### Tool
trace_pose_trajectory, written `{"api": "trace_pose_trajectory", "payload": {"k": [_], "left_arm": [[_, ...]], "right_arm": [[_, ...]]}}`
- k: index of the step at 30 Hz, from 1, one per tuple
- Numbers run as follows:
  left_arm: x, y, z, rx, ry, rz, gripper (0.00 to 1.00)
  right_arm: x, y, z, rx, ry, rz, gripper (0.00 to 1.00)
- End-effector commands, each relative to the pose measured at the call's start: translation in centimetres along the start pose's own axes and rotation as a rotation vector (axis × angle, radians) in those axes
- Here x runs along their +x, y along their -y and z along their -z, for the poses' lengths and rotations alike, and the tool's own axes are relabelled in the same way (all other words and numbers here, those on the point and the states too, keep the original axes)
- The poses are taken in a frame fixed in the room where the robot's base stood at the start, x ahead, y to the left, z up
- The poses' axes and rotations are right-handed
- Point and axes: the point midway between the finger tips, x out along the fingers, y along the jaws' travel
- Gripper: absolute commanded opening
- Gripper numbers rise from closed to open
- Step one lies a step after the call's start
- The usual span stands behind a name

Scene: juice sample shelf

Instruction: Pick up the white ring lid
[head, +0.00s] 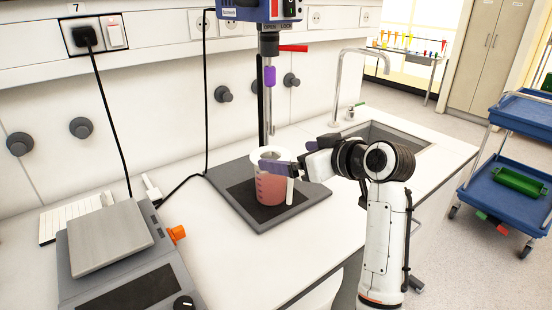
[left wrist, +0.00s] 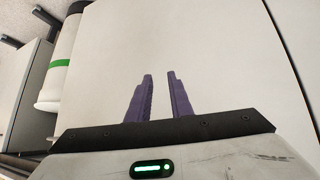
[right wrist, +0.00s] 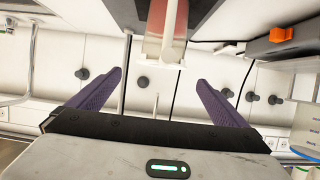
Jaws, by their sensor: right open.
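The white ring lid (head: 270,155) sits on top of a clear beaker of pink liquid (head: 270,188) on a dark stand base. A white strip (head: 290,190) hangs down the beaker's near right side. My right gripper (head: 285,160) is at lid height at the beaker's right, and one purple finger overlaps the rim in the head view. In the right wrist view, the lid (right wrist: 155,60) appears upside down, ahead of and between the widely spread fingers (right wrist: 160,85), with none of it clearly gripped. My left gripper (left wrist: 160,75) shows only in its wrist view, its fingers partly apart and empty.
A scale (head: 110,240) is at the left and a sink (head: 385,137) with a tap behind right. A blue cart (head: 510,190) stands at far right. Bare counter lies in front of the stand.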

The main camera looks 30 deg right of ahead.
Motion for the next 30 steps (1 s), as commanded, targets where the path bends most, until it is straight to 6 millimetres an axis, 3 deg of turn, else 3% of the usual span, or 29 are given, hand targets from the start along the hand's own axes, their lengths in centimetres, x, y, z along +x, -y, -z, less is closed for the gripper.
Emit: {"api": "trace_pose_trajectory", "payload": {"k": [4,15,24,30], "left_arm": [[-0.2,-0.2,-0.8,-0.002,0.016,-0.002,0.19],[-0.5,-0.1,0.6,0.000,0.000,-0.002,0.19],[-0.4,-0.1,1.3,0.002,-0.014,-0.001,0.19],[-0.5,-0.1,1.2,0.002,-0.011,-0.002,0.19]], "right_arm": [[1.3,0.1,0.0,0.000,0.001,0.001,0.97],[6.0,0.3,-0.3,0.001,0.001,0.002,0.97],[6.5,0.3,-0.4,-0.001,0.001,0.000,0.97],[6.5,0.3,-0.5,-0.001,0.001,0.000,0.65]]}}
